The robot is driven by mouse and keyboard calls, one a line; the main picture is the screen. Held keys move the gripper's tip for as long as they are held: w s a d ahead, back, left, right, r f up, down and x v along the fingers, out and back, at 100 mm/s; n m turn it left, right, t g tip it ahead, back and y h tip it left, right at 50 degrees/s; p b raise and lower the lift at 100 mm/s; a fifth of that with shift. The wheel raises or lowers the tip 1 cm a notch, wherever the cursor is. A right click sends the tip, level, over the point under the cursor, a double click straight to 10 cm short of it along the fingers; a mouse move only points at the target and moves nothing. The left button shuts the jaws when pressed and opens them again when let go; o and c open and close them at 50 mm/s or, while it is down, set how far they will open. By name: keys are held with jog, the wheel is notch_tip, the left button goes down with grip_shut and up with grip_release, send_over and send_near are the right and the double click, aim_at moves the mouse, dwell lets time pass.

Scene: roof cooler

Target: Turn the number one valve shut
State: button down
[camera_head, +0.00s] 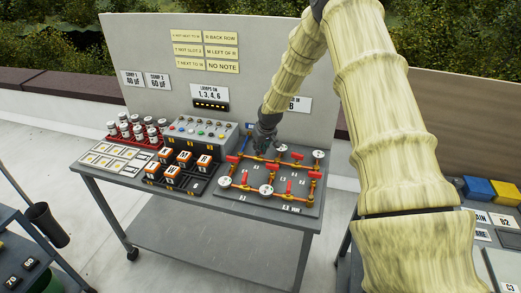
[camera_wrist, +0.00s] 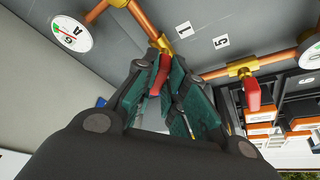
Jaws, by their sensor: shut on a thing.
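The valve panel (camera_head: 300,207) lies on the right side of the table, with copper pipes, brass valves, red handles and round white gauges. In the wrist view, my gripper (camera_wrist: 164,82) has its green-padded fingers on either side of a red handle (camera_wrist: 162,70) and is shut on it. This handle sits on a brass valve (camera_wrist: 160,45) beside a tag reading 1 (camera_wrist: 184,30). In the head view, my gripper (camera_head: 264,146) is over the back left of the panel; its fingertips and the held handle are hard to make out there.
A second red handle (camera_wrist: 252,95) stands close to the right, near a tag reading 5 (camera_wrist: 221,42). A gauge (camera_wrist: 72,33) is at the left. A grey switch box (camera_head: 205,135), orange blocks (camera_head: 172,176) and red-and-white cans (camera_head: 137,131) stand left of the panel.

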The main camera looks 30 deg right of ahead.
jog(key=m, duration=0.1)
jog(key=m+h+b, duration=0.1)
jog(key=m, duration=0.1)
jog(key=shift+w+a+r+m, duration=0.1)
jog(key=shift+w+a+m, duration=0.1)
jog(key=shift+w+m, duration=0.1)
jog(key=shift+a+m+g+h+b, duration=0.1)
jog(key=shift+m+g+h+b, duration=0.55)
jog(key=shift+m, duration=0.95)
jog(key=shift+r, duration=0.1)
jog(key=c, duration=1.5)
grip_release()
